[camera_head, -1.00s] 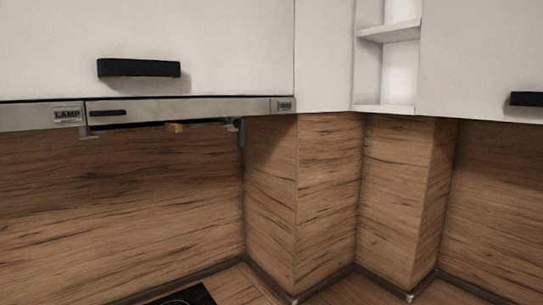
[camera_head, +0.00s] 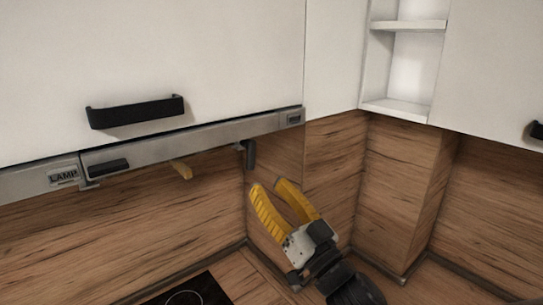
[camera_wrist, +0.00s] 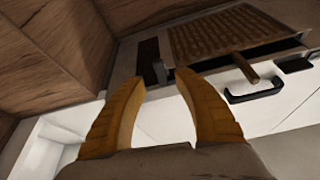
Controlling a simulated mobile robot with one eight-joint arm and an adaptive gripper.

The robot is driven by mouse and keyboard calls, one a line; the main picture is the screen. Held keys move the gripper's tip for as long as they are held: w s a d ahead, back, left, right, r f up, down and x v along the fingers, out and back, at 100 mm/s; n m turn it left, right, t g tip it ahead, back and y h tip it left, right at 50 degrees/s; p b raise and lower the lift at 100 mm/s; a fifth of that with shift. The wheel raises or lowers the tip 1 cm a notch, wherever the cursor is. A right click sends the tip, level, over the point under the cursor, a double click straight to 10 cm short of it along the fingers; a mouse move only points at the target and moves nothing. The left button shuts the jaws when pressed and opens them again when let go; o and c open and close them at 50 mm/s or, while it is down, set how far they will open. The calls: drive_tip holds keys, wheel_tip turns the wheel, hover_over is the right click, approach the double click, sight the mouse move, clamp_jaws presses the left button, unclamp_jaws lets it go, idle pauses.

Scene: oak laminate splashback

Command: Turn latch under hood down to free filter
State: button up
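The range hood (camera_head: 215,134) is a slim steel strip under the white cabinet. A small tan latch (camera_head: 181,170) hangs below its underside. In the wrist view, the latch (camera_wrist: 245,68) is a short brown bar at the edge of the brown mesh filter (camera_wrist: 215,36). My gripper (camera_head: 267,186) has yellow fingers spread apart with nothing between them. It is below and to the right of the latch, near the corner, apart from it. In the wrist view, the fingers (camera_wrist: 160,77) point up toward the hood, left of the latch.
A dark bracket (camera_head: 249,154) hangs under the hood's right end, between my gripper and the latch in the picture. A black cabinet handle (camera_head: 136,111) juts out above the hood. A wood splashback (camera_head: 120,220) stands behind. A dark cooktop (camera_head: 190,292) lies below.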

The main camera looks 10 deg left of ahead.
sight(253, 166)
drive_tip(key=x, duration=0.8)
drive_tip(key=shift+w+p, duration=0.2)
drive_tip(key=shift+p, duration=0.1)
clamp_jaws()
